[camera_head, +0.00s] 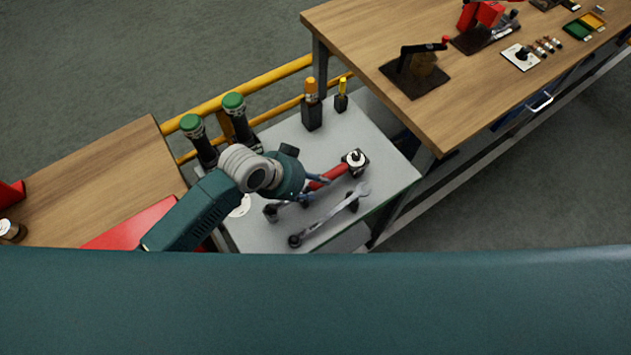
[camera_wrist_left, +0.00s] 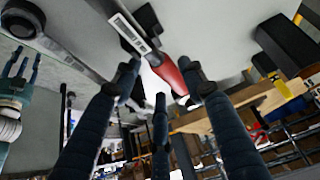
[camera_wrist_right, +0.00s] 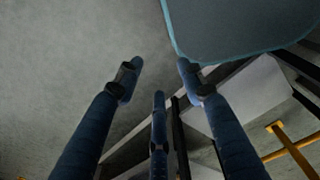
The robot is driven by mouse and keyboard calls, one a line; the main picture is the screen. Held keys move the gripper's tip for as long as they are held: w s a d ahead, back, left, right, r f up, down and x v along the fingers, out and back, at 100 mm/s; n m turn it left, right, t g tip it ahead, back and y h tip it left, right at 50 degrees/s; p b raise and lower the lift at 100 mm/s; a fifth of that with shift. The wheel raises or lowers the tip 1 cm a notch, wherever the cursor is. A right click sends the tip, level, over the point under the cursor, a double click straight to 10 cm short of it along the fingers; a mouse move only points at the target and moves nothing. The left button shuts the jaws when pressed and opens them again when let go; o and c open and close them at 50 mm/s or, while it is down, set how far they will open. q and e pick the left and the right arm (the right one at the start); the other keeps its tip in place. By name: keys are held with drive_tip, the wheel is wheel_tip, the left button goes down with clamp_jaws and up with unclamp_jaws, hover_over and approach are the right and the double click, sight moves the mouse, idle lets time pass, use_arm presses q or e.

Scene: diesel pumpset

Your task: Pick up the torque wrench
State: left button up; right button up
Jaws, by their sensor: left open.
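The torque wrench, with a red handle (camera_head: 328,176), lies on the grey table top (camera_head: 285,135), partly hidden behind my left gripper. In the left wrist view its red grip (camera_wrist_left: 168,76) and a pale marked section show between and beyond the fingertips. My left gripper (camera_head: 300,194) is over the table at the wrench; its fingers (camera_wrist_left: 161,78) are spread on either side of it, open and empty. I cannot tell whether they touch it. My right gripper (camera_wrist_right: 160,78) has its fingers spread and empty, away from the wrench; the head view does not show it.
A combination spanner (camera_head: 333,214) lies on dark supports beside the torque wrench. Black holders with orange (camera_head: 311,100) and yellow (camera_head: 342,92) handles stand at the back. Green-topped cylinders (camera_head: 234,106), a yellow rail (camera_head: 270,78) and wooden benches (camera_head: 365,30) surround the table.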

sight(317, 184)
use_arm(q)
drive_tip(key=shift+x, duration=1.1)
drive_tip(key=shift+w+d+f, duration=0.15)
drive_tip(key=shift+d+f, duration=0.1)
drive_tip(key=shift+d, duration=0.1)
drive_tip(key=shift+a, duration=0.1)
drive_tip(key=c, duration=0.8)
clamp_jaws()
drive_tip(key=shift+r, duration=0.1)
drive_tip(key=shift+w, duration=0.1)
use_arm(e)
drive_tip(key=shift+w+a+r, duration=0.3)
drive_tip(key=shift+r, duration=0.15)
